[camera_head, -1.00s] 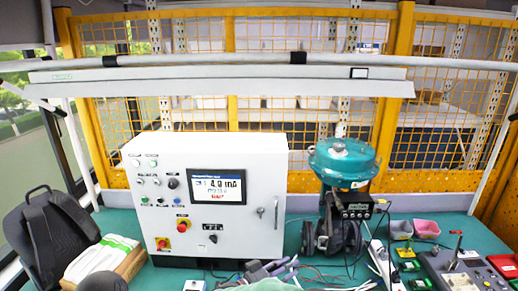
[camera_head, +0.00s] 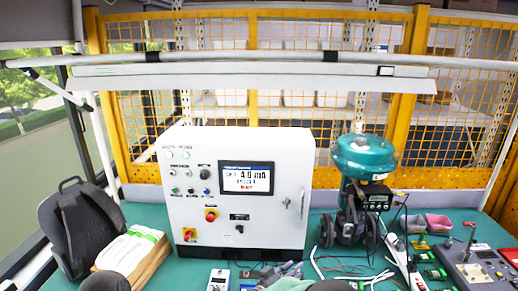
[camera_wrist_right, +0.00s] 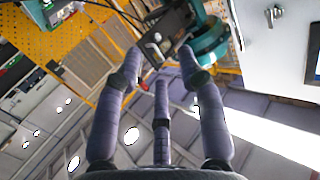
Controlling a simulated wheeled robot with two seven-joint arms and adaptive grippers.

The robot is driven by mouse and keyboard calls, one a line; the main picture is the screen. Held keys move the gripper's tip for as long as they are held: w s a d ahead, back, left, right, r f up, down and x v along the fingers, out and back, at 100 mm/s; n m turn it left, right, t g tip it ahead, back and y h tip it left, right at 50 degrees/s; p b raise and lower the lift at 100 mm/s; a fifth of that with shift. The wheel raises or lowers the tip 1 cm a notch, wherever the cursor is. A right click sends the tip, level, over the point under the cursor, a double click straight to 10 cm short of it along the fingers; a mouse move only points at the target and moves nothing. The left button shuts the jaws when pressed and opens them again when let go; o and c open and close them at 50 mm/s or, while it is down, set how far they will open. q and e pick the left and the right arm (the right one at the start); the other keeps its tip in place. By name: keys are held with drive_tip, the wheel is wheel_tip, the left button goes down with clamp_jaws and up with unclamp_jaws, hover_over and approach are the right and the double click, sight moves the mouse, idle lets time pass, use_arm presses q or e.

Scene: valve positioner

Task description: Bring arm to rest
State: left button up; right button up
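My right gripper (camera_head: 282,272) shows at the bottom edge of the head view, in front of the white control box (camera_head: 290,170). In the right wrist view its three grey fingers (camera_wrist_right: 161,62) are spread apart with nothing between them. Beyond them show part of the teal valve actuator (camera_wrist_right: 212,45) and a white panel. In the head view the teal valve actuator (camera_head: 364,155) stands upright right of the box, with a small black positioner (camera_head: 376,199) on it. The box's screen (camera_head: 248,178) reads about 4.0 mA.
A yellow mesh fence (camera_head: 130,120) stands behind.

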drive_tip(key=s+d+f+n+g+y+b, duration=0.1)
drive_tip(key=s+f+n+y, duration=0.15)
drive_tip(key=f, duration=0.55)
drive_tip(key=s+f+n+g+y+b, duration=0.1)
drive_tip(key=f+y, duration=0.3)
drive_tip(key=f, duration=0.4)
drive_tip(key=s+d+f+n+g+y+b, duration=0.15)
drive_tip(key=f+y, duration=0.25)
drive_tip(key=f, duration=0.4)
drive_tip(key=s+a+f+g+y, duration=0.1)
drive_tip(key=s+f+g, duration=0.1)
drive_tip(key=s, duration=0.7)
drive_tip(key=s+a+f+n+g+y, duration=0.1)
drive_tip(key=s+f+g+y, duration=0.1)
drive_tip(key=s+f, duration=0.3)
drive_tip(key=s+a+f+g+y, duration=0.1)
drive_tip(key=s+f+g+y, duration=0.1)
drive_tip(key=s, duration=1.1)
drive_tip(key=shift+s+a+f+g+b, duration=0.4)
drive_tip(key=shift+f+g, duration=0.4)
drive_tip(key=shift+g, duration=0.25)
